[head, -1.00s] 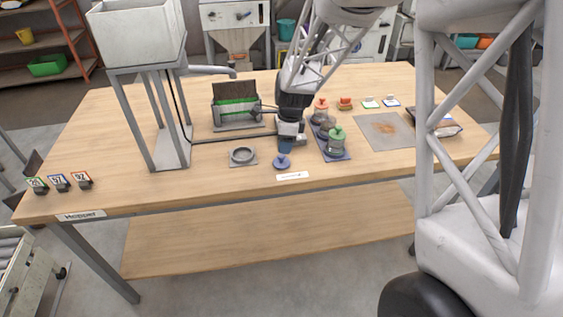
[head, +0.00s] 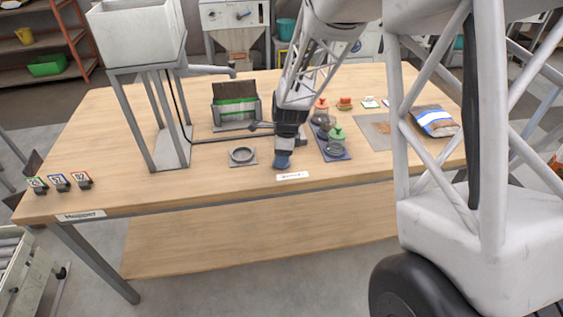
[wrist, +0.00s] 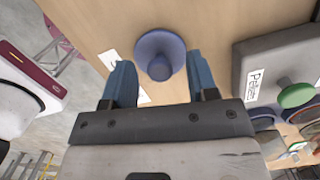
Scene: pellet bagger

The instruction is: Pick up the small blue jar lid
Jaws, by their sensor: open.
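The small blue jar lid (wrist: 160,53) is a round disc with a knob, seen in the wrist view above the wooden table. My gripper (wrist: 160,68) is open, with one blue finger on each side of the lid near the fingertips. I cannot tell whether a finger touches it. In the head view my gripper (head: 283,162) is low over the table's front part and hides the lid.
A grey ring on a square plate (head: 242,162) lies just left of my gripper. A white label (head: 292,176) lies in front. The hopper stand (head: 150,110) rises further left.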

